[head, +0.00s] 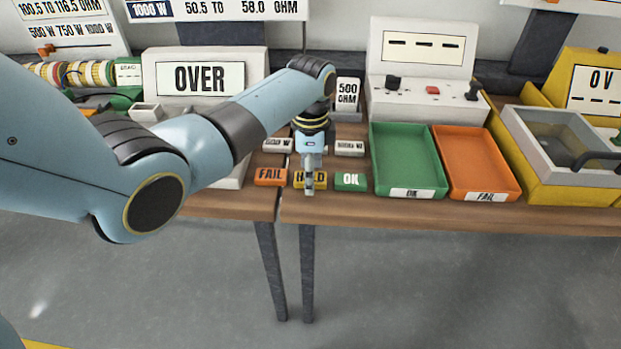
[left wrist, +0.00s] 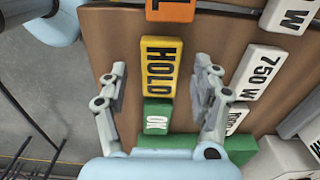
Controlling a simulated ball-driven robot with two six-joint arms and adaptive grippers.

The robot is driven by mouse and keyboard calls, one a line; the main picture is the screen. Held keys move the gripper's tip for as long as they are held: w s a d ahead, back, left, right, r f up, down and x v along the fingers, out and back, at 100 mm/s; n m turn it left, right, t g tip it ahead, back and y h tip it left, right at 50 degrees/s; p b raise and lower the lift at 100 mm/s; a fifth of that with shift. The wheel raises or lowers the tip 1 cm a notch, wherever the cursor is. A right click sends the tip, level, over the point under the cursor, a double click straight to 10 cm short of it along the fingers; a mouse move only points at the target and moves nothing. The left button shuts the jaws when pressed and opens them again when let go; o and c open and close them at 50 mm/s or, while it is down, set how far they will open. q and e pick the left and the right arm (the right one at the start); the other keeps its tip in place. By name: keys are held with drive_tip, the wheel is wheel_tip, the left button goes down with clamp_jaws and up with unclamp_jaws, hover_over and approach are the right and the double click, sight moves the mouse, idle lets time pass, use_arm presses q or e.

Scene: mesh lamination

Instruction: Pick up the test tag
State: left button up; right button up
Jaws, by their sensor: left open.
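Three coloured tags lie in a row near the front edge of the table: an orange FAIL tag (head: 271,177), a yellow HOLD tag (head: 321,182) and a green OK tag (head: 350,181). None of the tags carries a readable "test" label. My left gripper (head: 309,186) points down at the HOLD tag and partly covers it in the head view. In the left wrist view my left gripper (left wrist: 160,82) is open and empty. Its fingers are on either side of the HOLD tag (left wrist: 161,65) and the OK tag (left wrist: 157,117). My right gripper is not in view.
White wattage tags (head: 349,148) lie behind the coloured row. A green OK tray (head: 410,193) and an orange FAIL tray (head: 482,196) stand to the right. A narrow gap splits the tabletop.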

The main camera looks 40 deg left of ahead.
use_arm(q)
drive_tip(key=shift+f, duration=0.3)
drive_tip(key=c, duration=1.2)
drive_tip(key=shift+r, duration=0.1)
